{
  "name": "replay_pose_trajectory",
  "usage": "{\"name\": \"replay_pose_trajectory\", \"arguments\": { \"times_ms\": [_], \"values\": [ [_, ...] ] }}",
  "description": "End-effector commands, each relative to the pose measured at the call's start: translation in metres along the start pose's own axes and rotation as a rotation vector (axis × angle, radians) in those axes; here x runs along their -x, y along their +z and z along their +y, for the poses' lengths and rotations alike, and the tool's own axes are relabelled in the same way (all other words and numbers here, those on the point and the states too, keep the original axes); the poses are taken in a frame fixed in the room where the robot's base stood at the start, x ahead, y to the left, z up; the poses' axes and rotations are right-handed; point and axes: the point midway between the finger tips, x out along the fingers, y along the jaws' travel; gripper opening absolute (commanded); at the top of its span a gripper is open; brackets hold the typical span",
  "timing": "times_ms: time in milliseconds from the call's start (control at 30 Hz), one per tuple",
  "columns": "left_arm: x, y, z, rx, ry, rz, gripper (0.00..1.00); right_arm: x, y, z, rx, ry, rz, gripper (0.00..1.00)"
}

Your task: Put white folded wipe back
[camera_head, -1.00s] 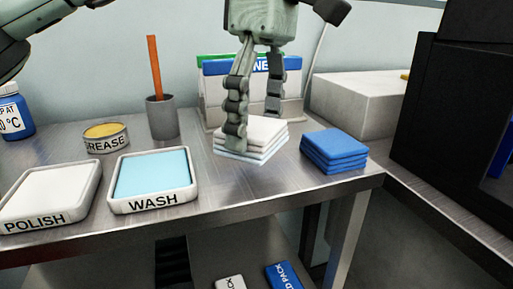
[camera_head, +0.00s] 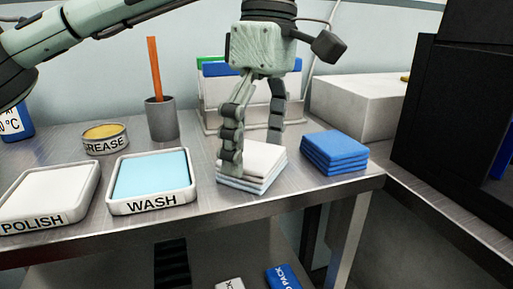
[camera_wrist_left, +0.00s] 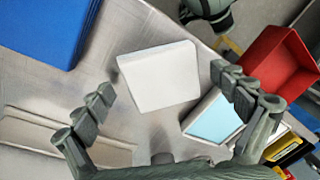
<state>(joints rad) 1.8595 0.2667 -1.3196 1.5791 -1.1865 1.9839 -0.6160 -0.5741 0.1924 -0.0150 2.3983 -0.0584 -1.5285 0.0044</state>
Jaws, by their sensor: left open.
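The white folded wipe (camera_head: 262,160), a thick layered square with a pale bluish lower edge, rests on the steel table between the wash tray and the blue folded wipes. My left gripper (camera_head: 254,155) points down over it, open, with one finger at its left and the other behind its right side. In the left wrist view the white wipe (camera_wrist_left: 160,76) lies flat between and beyond the spread fingers (camera_wrist_left: 168,92), with visible gaps on both sides. The blue folded wipes (camera_head: 335,150) are stacked to the right.
The wash tray (camera_head: 151,206) stands left of the wipe, with the polish tray (camera_head: 35,221) farther left. A grey cup with an orange stick (camera_head: 161,120), a grease tin (camera_head: 105,140) and a rack (camera_head: 210,102) stand behind. The table's front edge is close.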

Motion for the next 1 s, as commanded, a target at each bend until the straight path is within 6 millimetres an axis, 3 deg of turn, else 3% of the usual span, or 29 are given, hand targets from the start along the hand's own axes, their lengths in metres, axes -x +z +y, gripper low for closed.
{"name": "replay_pose_trajectory", "arguments": {
  "times_ms": [200,467,1000],
  "values": [
    [0.030,0.000,0.000,0.000,0.004,0.000,0.96,-0.002,-0.002,0.000,0.001,-0.004,0.001,0.40],
    [0.069,0.000,0.000,0.001,0.002,0.002,0.96,-0.031,-0.004,-0.007,0.002,-0.020,-0.008,0.40],
    [0.074,0.000,0.000,-0.001,0.000,0.001,0.96,-0.037,-0.003,-0.008,0.002,-0.023,-0.009,0.40]
  ]
}}
